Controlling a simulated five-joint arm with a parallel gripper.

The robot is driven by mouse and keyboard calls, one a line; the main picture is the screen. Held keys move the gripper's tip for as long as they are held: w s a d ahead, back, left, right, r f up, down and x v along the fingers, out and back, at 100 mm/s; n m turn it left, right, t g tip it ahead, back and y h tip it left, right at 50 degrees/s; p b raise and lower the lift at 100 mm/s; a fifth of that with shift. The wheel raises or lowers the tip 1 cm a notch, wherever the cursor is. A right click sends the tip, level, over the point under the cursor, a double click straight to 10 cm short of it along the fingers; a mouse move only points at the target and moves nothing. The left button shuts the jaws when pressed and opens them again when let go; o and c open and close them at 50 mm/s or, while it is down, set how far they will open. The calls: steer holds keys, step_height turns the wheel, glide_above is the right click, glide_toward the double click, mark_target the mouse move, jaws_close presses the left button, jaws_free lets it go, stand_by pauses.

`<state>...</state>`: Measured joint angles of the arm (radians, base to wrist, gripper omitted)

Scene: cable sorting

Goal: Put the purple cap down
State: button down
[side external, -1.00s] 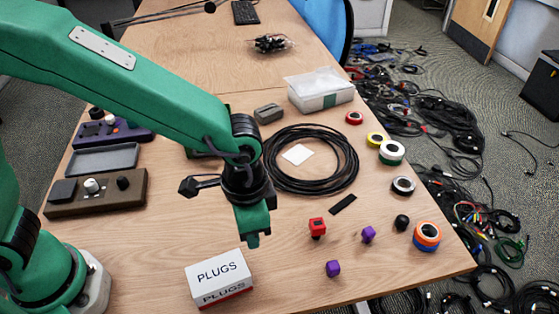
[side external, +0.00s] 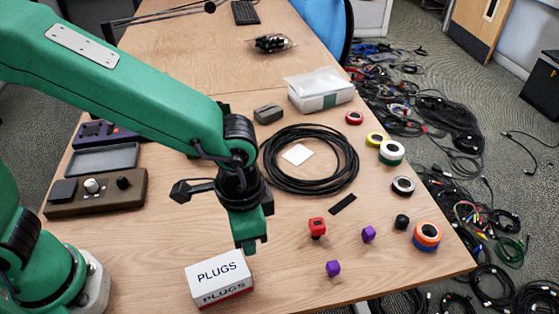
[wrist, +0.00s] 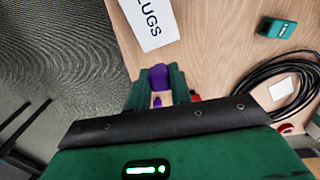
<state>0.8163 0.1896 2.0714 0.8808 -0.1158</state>
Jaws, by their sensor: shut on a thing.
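My gripper (side external: 249,246) hangs above the table just behind and right of the white PLUGS box (side external: 219,279). In the wrist view a purple cap (wrist: 158,76) sits between the two green fingers, which are shut on it. The side view does not show this held cap; the fingers hide it. Two other purple caps lie on the table to the right of my gripper, a front one (side external: 333,268) and a back one (side external: 369,234). The PLUGS box also shows in the wrist view (wrist: 149,22).
A red cap (side external: 317,227) and a black cap (side external: 402,222) stand to the right. An orange and blue tape stack (side external: 427,236) is near the right edge. A black cable coil (side external: 311,190) lies behind my gripper. Bare wood lies between the box and the caps.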

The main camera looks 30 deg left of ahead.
step_height(320, 180, up, 3)
steer(key=m, duration=0.1)
glide_above(217, 272)
steer(key=shift+r, duration=0.1)
steer(key=shift+f, duration=4)
steer(key=shift+f, duration=0.15)
steer(key=c, duration=1.3)
jaws_free()
steer(key=shift+o, duration=0.2)
step_height(217, 272, up, 12)
